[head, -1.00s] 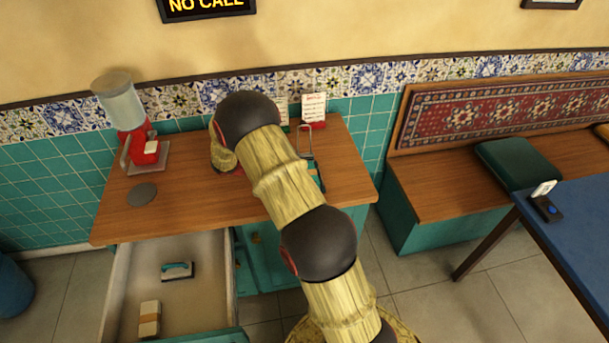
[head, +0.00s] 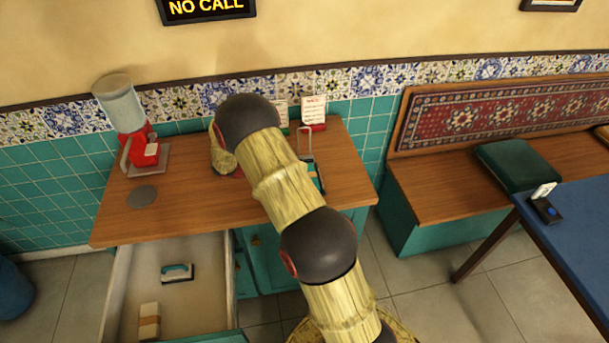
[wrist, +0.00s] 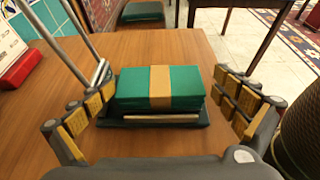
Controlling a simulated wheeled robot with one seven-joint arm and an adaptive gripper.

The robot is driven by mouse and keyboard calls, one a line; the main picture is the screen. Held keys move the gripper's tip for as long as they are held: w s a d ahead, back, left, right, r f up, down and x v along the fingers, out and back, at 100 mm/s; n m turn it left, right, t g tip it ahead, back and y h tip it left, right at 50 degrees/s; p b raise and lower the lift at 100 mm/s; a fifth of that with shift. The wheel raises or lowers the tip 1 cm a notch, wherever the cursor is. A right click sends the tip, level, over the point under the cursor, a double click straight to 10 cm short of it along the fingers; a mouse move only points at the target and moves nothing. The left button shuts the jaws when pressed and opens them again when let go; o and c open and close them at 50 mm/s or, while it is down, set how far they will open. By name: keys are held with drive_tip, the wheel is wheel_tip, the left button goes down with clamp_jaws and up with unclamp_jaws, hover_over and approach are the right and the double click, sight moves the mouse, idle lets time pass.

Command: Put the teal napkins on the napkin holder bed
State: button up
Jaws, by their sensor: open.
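The teal napkins (wrist: 135,88) form a stack with a tan paper band, lying on the dark flat bed of the napkin holder (wrist: 200,121) in the wrist view. The holder's metal wire rises at the left. My gripper (wrist: 163,83) is open, with one finger on each side of the stack and a small gap at each side. In the head view my arm hides the gripper; a bit of the holder (head: 305,131) and some teal of the napkins (head: 318,182) show to the right of the arm.
A red dispenser (head: 145,155) with a clear tank stands at the counter's left, near a dark disc (head: 142,196). The open drawer (head: 200,310) below holds a small teal and dark item (head: 177,272) and a pale block (head: 149,321).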

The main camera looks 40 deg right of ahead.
drive_tip(key=shift+a+r, duration=0.1)
drive_tip(key=shift+r, duration=0.1)
drive_tip(key=p+v, duration=0.3)
drive_tip(key=v, duration=0.8)
drive_tip(key=shift+p, duration=0.3)
drive_tip(key=shift+w+a+r, duration=0.15)
drive_tip(key=shift+a+r, duration=0.2)
drive_tip(key=shift+r, duration=0.1)
drive_tip(key=s+a+r+m+t+y, duration=0.25)
drive_tip(key=s+a+r, duration=0.2)
drive_tip(key=r, duration=0.35)
drive_tip(key=s+a+r+m+t+y, duration=0.2)
drive_tip(key=s+a+r+m+y, duration=0.15)
drive_tip(key=s+r, duration=0.35)
drive_tip(key=s+a+r+m+t+y, duration=0.2)
drive_tip(key=s+a+r+m+t, duration=0.1)
drive_tip(key=s+a, duration=0.3)
drive_tip(key=s+a+r+m+t+y, duration=0.2)
drive_tip(key=s+a+r+t+y, duration=0.1)
drive_tip(key=s+a+r+t, duration=0.2)
drive_tip(key=s+a, duration=0.2)
drive_tip(key=s, duration=0.2)
drive_tip(key=shift+s+a+r+m+y, duration=0.2)
drive_tip(key=shift+s+a+m+y, duration=0.1)
drive_tip(key=shift+m, duration=0.1)
